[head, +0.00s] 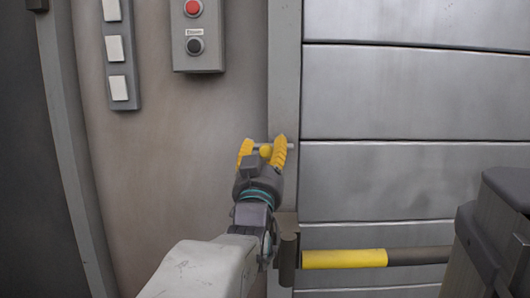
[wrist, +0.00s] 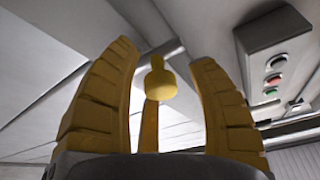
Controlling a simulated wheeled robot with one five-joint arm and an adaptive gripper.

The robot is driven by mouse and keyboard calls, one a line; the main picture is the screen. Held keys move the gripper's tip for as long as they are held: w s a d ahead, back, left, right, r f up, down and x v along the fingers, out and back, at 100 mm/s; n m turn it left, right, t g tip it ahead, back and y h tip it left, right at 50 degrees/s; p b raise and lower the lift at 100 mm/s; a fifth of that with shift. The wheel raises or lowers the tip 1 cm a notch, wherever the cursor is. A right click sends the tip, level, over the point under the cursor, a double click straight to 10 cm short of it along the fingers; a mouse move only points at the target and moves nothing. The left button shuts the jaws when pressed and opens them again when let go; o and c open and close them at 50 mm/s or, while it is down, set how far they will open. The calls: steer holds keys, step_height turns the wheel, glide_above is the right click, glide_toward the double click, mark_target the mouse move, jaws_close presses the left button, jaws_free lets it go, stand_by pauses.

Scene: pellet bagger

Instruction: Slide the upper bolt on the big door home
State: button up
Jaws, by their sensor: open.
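My gripper (head: 263,148) is open in the head view, its two yellow fingers spread at the left edge of the big door (head: 415,95). A round yellow knob (head: 265,152) of the bolt shows between the fingers. A short grey rod (head: 290,147) sticks out to the right behind the right finger. In the wrist view the knob (wrist: 158,82) stands between the open fingers (wrist: 163,60), with a gap on each side. The grey rod (wrist: 168,48) runs behind it. The rest of the bolt is hidden by my gripper.
A grey button box (head: 198,35) with red and black buttons is on the wall above left. A strip of white switches (head: 117,55) hangs beside it. A yellow and dark bar (head: 345,259) crosses the door low on the right, near a dark bracket (head: 288,245).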

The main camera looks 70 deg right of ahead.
steer(key=shift+c, duration=0.2)
jaws_close()
stand_by(0.3)
